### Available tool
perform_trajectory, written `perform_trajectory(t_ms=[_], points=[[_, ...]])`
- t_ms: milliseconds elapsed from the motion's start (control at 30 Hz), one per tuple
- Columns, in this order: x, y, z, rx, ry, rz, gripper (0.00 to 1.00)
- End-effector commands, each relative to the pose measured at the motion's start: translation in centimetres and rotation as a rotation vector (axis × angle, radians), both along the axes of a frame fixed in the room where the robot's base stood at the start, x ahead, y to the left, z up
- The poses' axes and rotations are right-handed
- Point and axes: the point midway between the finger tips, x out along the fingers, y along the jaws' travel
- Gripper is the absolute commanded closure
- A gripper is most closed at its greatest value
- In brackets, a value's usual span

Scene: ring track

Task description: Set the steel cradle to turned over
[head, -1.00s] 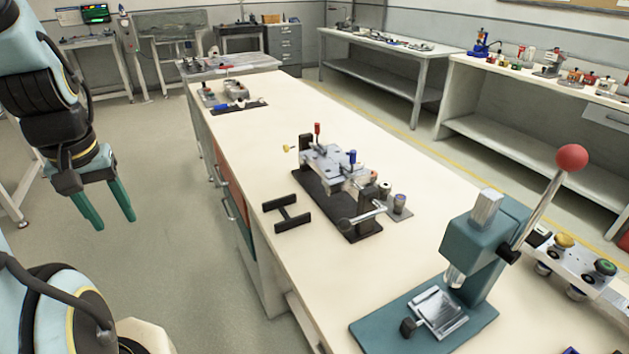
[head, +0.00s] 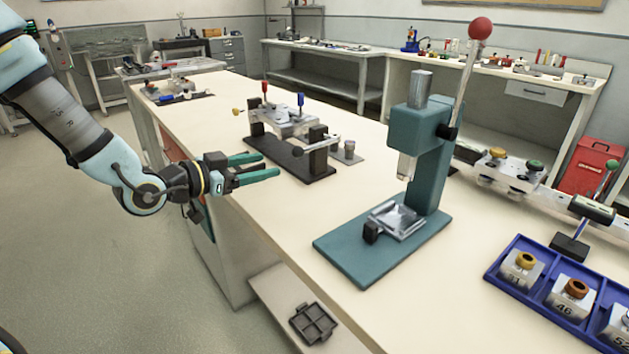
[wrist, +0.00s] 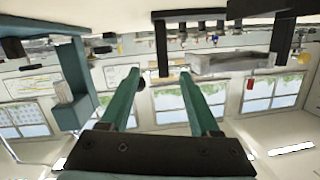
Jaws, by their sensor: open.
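The steel cradle (head: 291,124) is a grey metal block hung between black posts on a dark base (head: 290,155), with a red-topped pin and a blue-topped pin standing up from it. A yellow knob (head: 237,111) is at its left end and a crank with a dark ball (head: 298,152) at its near end. My gripper (head: 270,165) is open and empty, fingers pointing right, in front of the near end of the base in the head view. The wrist view is upside down; the cradle (wrist: 232,65) shows beyond my open green fingers (wrist: 161,76).
A teal press (head: 420,150) with a red-balled lever stands to the right. A small grey stand (head: 349,150) is beside the cradle. A blue tray (head: 560,290) with numbered blocks is at the lower right.

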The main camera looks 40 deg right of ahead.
Motion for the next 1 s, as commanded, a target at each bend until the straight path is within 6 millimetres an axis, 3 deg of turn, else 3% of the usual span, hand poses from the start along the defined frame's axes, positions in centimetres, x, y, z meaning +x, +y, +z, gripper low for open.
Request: perform_trajectory(t_ms=[100,200,367,733,1000], points=[[-2.1,-1.5,1.1,-0.142,-0.008,-0.074,0.37],[-2.7,-2.1,2.0,-0.189,-0.014,-0.096,0.37],[-3.0,-3.7,2.3,-0.193,-0.013,-0.099,0.37],[-3.3,-10.3,2.2,-0.189,-0.013,-0.095,0.37],[-3.4,-12.5,2.1,-0.187,-0.013,-0.094,0.37]])
